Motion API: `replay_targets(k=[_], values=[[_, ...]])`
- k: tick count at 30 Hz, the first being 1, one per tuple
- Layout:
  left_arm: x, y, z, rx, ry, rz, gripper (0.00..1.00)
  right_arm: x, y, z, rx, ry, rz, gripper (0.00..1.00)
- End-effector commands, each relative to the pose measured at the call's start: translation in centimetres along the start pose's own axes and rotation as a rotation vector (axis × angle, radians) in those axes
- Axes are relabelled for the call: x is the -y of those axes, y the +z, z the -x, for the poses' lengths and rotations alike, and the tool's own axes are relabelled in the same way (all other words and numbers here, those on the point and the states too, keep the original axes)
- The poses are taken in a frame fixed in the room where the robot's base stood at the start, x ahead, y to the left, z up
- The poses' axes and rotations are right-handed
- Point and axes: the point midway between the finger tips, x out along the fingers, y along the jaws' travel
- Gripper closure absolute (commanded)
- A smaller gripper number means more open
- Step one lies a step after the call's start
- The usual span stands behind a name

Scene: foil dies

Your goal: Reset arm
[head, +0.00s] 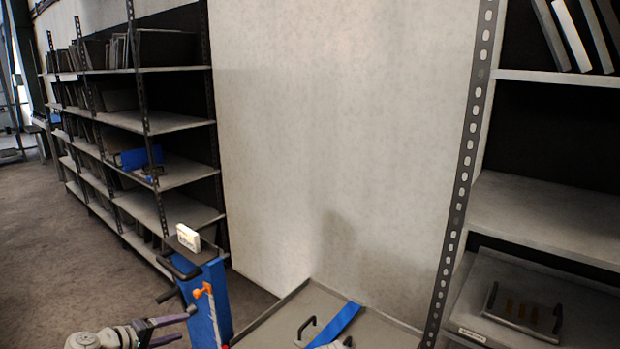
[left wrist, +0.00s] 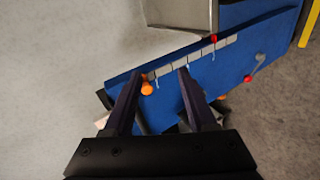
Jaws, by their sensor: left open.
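My left gripper (head: 188,326) is low in the head view, its two dark fingers apart, with nothing seen between them. In the left wrist view the open fingers (left wrist: 160,76) reach over a blue panel (left wrist: 215,68) with a row of pale tiles along it. An orange knob (left wrist: 147,88) shows close to the left finger; whether they touch I cannot tell. In the head view the blue panel (head: 214,300) stands upright just right of the gripper, with an orange part (head: 203,290) on it. My right gripper is not in view.
A white box (head: 188,238) sits atop the blue panel's unit. A grey tray (head: 270,313) with a black handle (head: 307,327) and a blue strip (head: 335,324) lies right of it. Shelving (head: 180,172) stands left, a rack (head: 540,215) right. Floor at left is clear.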

Motion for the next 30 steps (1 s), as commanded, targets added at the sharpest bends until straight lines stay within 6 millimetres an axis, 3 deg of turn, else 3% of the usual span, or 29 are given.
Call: replay_targets(k=[6,9,15,18,24,30], values=[[-1.1,10.2,-5.4,0.260,-0.205,-0.196,0.43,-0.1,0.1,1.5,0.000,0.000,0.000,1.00],[-0.9,15.3,-6.9,0.388,-0.322,-0.315,0.43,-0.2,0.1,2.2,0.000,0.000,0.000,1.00],[-0.2,24.0,-7.5,0.602,-0.559,-0.573,0.43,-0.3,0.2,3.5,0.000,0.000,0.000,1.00],[0.0,27.3,-6.8,0.683,-0.675,-0.708,0.43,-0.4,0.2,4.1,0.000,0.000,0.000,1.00],[0.1,31.1,-5.2,0.771,-0.859,-0.932,0.43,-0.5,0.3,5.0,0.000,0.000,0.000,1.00],[-0.1,32.4,-4.2,0.793,-0.951,-1.044,0.43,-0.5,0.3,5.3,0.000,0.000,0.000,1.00]])
